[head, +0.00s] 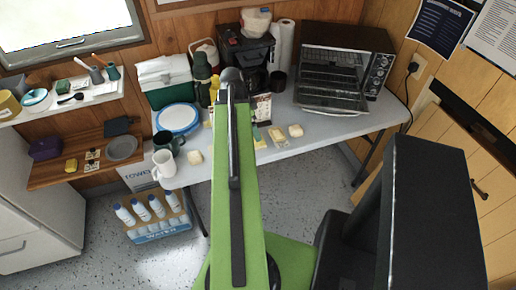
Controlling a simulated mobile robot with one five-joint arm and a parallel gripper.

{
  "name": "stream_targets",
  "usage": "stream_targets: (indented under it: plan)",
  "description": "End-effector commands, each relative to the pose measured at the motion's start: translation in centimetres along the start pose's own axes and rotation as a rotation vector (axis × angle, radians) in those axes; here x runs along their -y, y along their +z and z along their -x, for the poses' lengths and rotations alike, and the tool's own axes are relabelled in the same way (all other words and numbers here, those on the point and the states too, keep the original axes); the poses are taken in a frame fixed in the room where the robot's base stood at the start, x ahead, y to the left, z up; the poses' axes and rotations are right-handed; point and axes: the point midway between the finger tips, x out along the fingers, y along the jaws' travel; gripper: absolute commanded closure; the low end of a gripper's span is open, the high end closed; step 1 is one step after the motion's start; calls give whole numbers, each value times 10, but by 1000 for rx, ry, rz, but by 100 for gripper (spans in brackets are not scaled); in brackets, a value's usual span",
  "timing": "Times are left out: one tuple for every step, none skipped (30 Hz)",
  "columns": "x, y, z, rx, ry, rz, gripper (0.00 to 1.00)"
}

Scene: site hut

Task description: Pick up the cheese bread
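Small pale, bread-like pieces lie near the front edge of the folding table (225,150). One pale piece (194,158) is left of my arm, beside the mugs. Another pale piece (296,131) is right of my arm, with a yellowish piece (277,136) just left of it. They are too small to tell which one is the cheese bread. My green arm rises through the middle of the view and crosses in front of the table. My gripper does not show; the arm may hide it.
A toaster oven (333,80) with its door down stands at the back right. A coffee maker (246,50), green cooler (165,80), blue-rimmed plate (178,118), white mug (164,165) and dark mug (168,141) crowd the table. A bottle crate (155,220) stands on the floor.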

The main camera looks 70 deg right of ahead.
Motion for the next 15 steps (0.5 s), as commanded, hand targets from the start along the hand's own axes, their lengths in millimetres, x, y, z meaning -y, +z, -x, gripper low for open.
stream_targets:
  plan:
    - [0, 3, -22, 0, 0, -1, 0]
    - [0, 3, -27, 0, 0, -1, 0]
    - [0, 3, -32, 0, 0, 0, 0]
    - [0, 2, -34, 0, 0, 0, 0]
    - [0, 2, -35, 0, 0, 0, 0]
    - [0, 2, -35, 0, -1, 1, 0]
    - [0, 1, -35, 0, -1, 1, 0]
    - [0, 1, -34, 0, -1, 2, 0]
    - [0, 1, -33, 0, -1, 2, 0]
    - [0, 1, -34, 0, -1, 2, 0]
    - [0, 1, -36, 0, 0, 2, 0]
    - [0, 2, -40, 0, 0, 2, 0]
    - [0, 3, -44, 0, 0, 2, 0]
    - [0, 4, -48, 0, 0, 2, 0]
    - [1, 5, -55, 0, 0, 2, 0]
